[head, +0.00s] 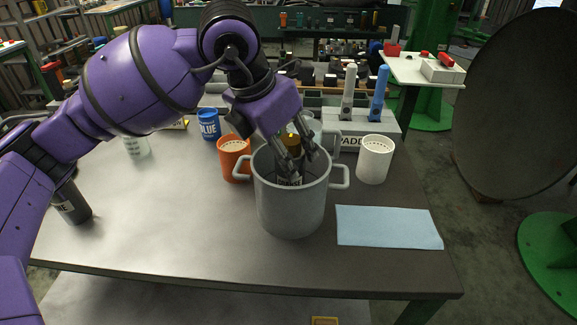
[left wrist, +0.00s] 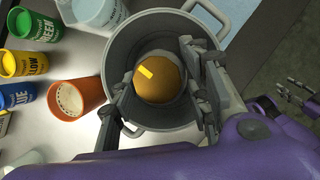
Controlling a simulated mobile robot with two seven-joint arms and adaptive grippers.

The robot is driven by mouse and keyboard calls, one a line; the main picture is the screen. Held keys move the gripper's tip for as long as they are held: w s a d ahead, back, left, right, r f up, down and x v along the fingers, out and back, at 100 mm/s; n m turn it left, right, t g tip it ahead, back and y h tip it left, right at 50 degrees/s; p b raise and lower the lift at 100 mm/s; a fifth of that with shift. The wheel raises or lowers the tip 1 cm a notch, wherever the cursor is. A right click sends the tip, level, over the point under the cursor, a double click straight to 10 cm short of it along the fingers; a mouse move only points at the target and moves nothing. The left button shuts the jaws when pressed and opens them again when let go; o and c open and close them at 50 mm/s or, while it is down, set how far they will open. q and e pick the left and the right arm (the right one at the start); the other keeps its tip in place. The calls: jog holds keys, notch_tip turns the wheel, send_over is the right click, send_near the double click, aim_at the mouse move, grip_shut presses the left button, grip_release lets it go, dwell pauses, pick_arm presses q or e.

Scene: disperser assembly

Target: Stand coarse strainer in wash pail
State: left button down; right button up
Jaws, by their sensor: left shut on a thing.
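The wash pail (head: 290,212) is a grey two-handled pot standing upright on the table, right of its middle. In the left wrist view, its rim (left wrist: 113,65) surrounds my fingers. My left gripper (head: 297,168) points down into it, shut on what appears to be the coarse strainer (head: 293,145), a thing with a brown-gold top. In the left wrist view the strainer is a round gold top with a yellow mark (left wrist: 160,85), inside the pail's rim. Its lower part is hidden by the pail wall and fingers. My right gripper (left wrist: 296,91) is apart from the pail, fingers spread, empty.
An orange cup (head: 234,160) stands close left of the pail, a blue cup (head: 208,125) beyond it. A white perforated-top cup (head: 375,160) stands right. A light blue cloth (head: 388,227) lies front right. A holder with two upright paddles (head: 378,95) is behind.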

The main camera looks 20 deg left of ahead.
pick_arm(q)
jog(key=shift+w+f, duration=0.2)
jog(key=shift+f, duration=2.05)
jog(key=shift+f, duration=0.1)
jog(key=c, duration=1)
grip_release()
jog(key=shift+s, duration=0.1)
jog(key=shift+r, duration=0.3)
jog(key=v, duration=1.1)
jog(key=shift+s+r, duration=0.2)
jog(key=shift+r, duration=0.1)
